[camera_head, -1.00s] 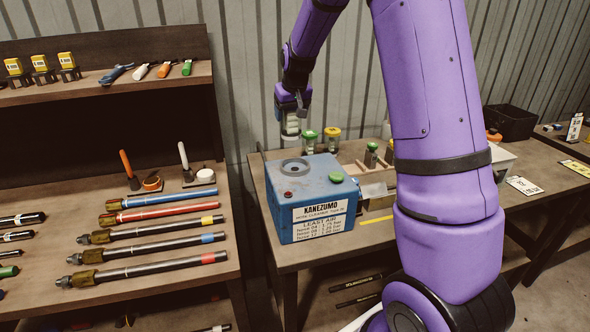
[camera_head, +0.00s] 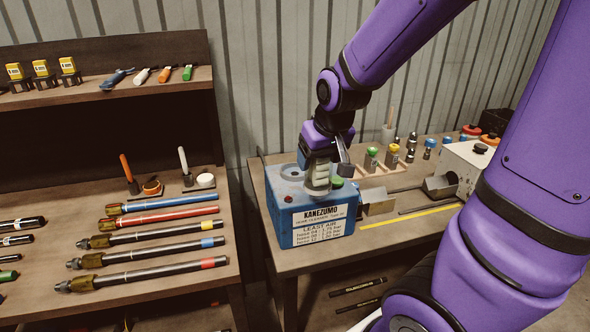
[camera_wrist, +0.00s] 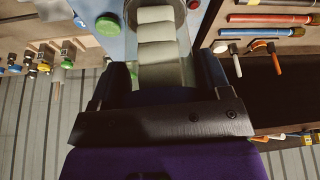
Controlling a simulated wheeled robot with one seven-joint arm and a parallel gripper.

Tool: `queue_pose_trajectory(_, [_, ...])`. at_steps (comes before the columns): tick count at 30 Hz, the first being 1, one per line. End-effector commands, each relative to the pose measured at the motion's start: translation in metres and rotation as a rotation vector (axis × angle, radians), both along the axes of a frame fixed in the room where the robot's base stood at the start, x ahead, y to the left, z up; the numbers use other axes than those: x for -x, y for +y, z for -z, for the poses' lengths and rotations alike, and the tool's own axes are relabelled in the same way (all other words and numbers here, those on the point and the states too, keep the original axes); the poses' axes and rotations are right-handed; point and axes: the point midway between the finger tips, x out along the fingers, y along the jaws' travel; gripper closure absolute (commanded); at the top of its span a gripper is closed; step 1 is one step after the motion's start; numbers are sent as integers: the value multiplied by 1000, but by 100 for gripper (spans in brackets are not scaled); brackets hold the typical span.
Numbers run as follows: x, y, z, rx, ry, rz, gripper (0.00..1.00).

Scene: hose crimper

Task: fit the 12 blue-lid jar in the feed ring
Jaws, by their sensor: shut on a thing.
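My gripper (camera_head: 318,188) is above the top of the blue Kanezumo machine, pointing down. I cannot tell whether the held thing touches the machine.
The blue machine (camera_head: 310,220) has a red button (camera_head: 289,198) and a green button (camera_head: 337,182) near my gripper. Behind it to the right are a green-lid item (camera_head: 372,153) and a yellow-lid item (camera_head: 393,150). A shelf with hoses (camera_head: 150,244) stands left.

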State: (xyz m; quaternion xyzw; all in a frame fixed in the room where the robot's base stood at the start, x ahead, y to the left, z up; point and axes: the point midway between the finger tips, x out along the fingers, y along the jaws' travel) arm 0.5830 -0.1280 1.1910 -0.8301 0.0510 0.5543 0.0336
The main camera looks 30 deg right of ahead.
Motion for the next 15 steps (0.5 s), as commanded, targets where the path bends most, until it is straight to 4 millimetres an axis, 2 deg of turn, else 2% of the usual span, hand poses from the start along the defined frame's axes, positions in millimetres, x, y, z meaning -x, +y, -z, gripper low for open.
queue_pose_trajectory(5, [-22,-5,3,0,2,0,58])
queue_pose_trajectory(15, [-92,-20,10,1,1,3,58])
